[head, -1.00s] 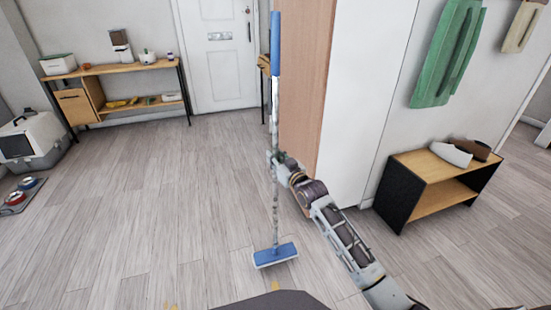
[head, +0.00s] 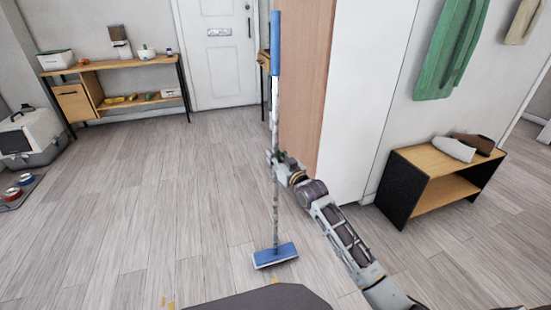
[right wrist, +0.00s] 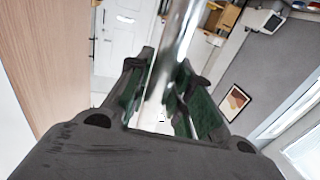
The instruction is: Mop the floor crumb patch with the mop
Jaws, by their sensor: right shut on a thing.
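The mop has a blue grip (head: 275,42), a thin grey pole and a flat blue head (head: 274,255) with a pale lower edge. It stands nearly upright in the middle of the head view, its head low over or on the floor; contact is unclear. My right gripper (head: 275,158) is shut around the middle of the pole. The right wrist view shows the pole (right wrist: 178,40) between the green-padded fingers. Small yellowish crumb marks (head: 168,303) lie at the lower edge of the head view, with another speck (head: 275,281) just below the mop head. My left gripper is not visible.
A tall wood-and-white cabinet (head: 350,90) stands right behind my right arm. A low shoe bench (head: 428,163) is at the right. A side table (head: 110,66), pet carrier (head: 32,140) and bowls (head: 20,186) are at the left. The floor left of the mop is clear.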

